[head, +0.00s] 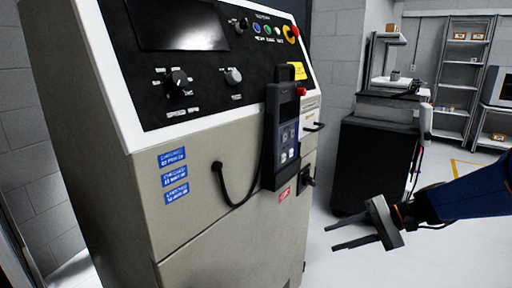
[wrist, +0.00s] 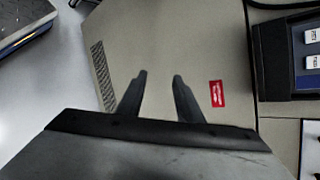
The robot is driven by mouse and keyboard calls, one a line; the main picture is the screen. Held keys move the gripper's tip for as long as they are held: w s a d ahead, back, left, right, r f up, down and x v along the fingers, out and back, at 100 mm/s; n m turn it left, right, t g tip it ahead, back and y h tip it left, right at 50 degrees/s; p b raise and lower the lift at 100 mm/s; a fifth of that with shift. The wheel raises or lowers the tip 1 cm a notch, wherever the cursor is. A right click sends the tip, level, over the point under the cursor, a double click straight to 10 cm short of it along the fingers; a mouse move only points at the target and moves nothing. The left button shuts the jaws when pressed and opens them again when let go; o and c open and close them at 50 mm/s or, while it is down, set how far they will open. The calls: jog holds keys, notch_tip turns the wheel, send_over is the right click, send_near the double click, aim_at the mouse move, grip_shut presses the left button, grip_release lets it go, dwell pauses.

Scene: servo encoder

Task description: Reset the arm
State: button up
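My gripper (head: 350,236) is at the lower right of the head view, at the end of my blue arm. Its two fingers are apart and point left toward the machine cabinet, with nothing between them. In the wrist view my gripper (wrist: 160,78) is also open and empty, in front of the beige cabinet side. The control cabinet (head: 225,240) has a black panel with knobs, a screen and buttons. A handheld pendant (head: 285,135) with a red button on top hangs on its corner. The pendant also shows at the right of the wrist view (wrist: 298,60).
A red label (wrist: 217,94) is on the cabinet side, with a vent grille (wrist: 103,75) to the left. A black cabinet (head: 375,165) stands behind my gripper. Metal shelves (head: 460,75) are at the back right. The floor around my gripper looks clear.

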jog(key=s+f+n+g+h, duration=0.1)
jog(key=s+n+h, duration=0.15)
jog(key=s, duration=0.25)
jog(key=s+f+n+h, duration=0.2)
jog(key=s+h, duration=0.1)
jog(key=s, duration=0.3)
jog(key=s+d+r+n+t+h, duration=0.1)
jog(key=s+d+n+t+h, duration=0.2)
jog(key=s+d+h, duration=0.3)
jog(key=shift+s+r+n, duration=0.2)
jog(key=shift+s+n, duration=0.05)
jog(key=shift+n, duration=0.6)
jog(key=shift+d, duration=0.1)
